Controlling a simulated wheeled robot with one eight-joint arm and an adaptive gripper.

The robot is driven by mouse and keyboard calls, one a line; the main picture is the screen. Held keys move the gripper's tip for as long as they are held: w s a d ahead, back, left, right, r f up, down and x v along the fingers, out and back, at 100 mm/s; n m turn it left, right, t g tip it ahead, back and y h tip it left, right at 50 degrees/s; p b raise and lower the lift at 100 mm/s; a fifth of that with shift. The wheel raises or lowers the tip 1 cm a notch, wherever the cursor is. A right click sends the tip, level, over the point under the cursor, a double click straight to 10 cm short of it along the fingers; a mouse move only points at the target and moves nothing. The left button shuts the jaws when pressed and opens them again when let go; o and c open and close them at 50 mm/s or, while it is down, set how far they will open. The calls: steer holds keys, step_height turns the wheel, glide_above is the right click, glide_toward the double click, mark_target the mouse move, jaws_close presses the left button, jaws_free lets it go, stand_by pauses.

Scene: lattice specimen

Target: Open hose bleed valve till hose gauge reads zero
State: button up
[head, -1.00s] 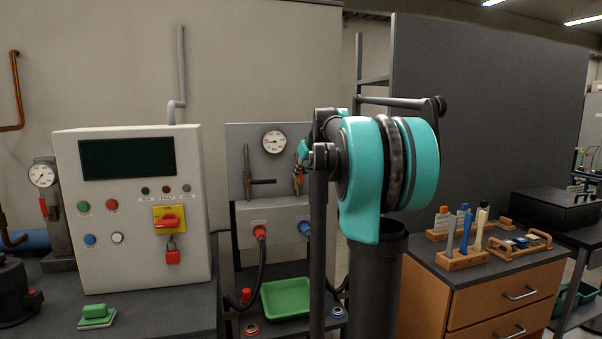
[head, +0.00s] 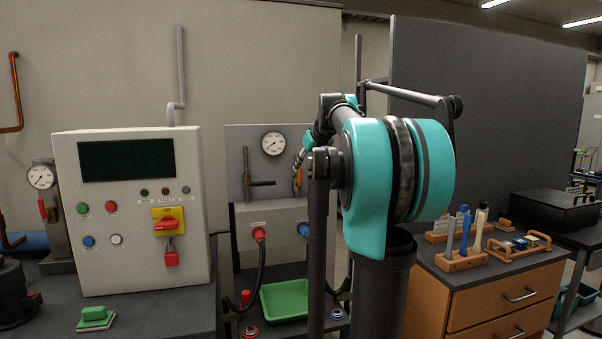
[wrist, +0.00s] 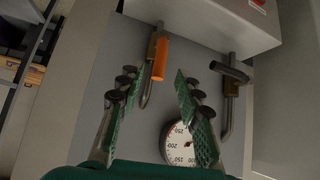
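A round white gauge (head: 273,143) is mounted on a grey panel; it shows upside down in the wrist view (wrist: 183,143), partly behind a finger, and its needle is too small to read. A valve with an orange handle (wrist: 159,60) sits on a thin pipe, also seen in the head view (head: 298,180). A second valve with a dark lever (wrist: 230,78) is beside it, left of the gauge in the head view (head: 262,183). I cannot tell which is the hose bleed valve. My gripper (wrist: 155,80) is open and empty, its fingers pointing towards the orange handle, apart from it.
Below the panel are red (head: 259,234) and blue (head: 304,229) hose fittings and a green tray (head: 285,300). A control box (head: 133,210) stands left. A wooden drawer cabinet (head: 500,300) with tool racks is right. My arm hides the panel's right side.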

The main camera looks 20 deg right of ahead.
steer(key=v, duration=0.6)
steer(key=shift+s+r, duration=0.2)
steer(key=shift+r, duration=0.05)
steer(key=s+a+f+g, duration=0.1)
steer(key=s+a+f, duration=0.1)
steer(key=f, duration=0.6)
steer(key=s+a+f, duration=0.3)
steer(key=f, duration=0.4)
steer(key=s+a+f+m+g, duration=0.1)
steer(key=s+a+f, duration=0.2)
steer(key=s+f, duration=1)
steer(key=s+a+f+m+g+h, duration=0.1)
steer(key=s+a+f+g, duration=0.1)
steer(key=s+f, duration=1.2)
step_height(320, 180, down, 7)
steer(key=shift+s+a+r+g+h, duration=0.15)
steer(key=shift+s+a+g+h, duration=0.15)
steer(key=shift+a, duration=0.1)
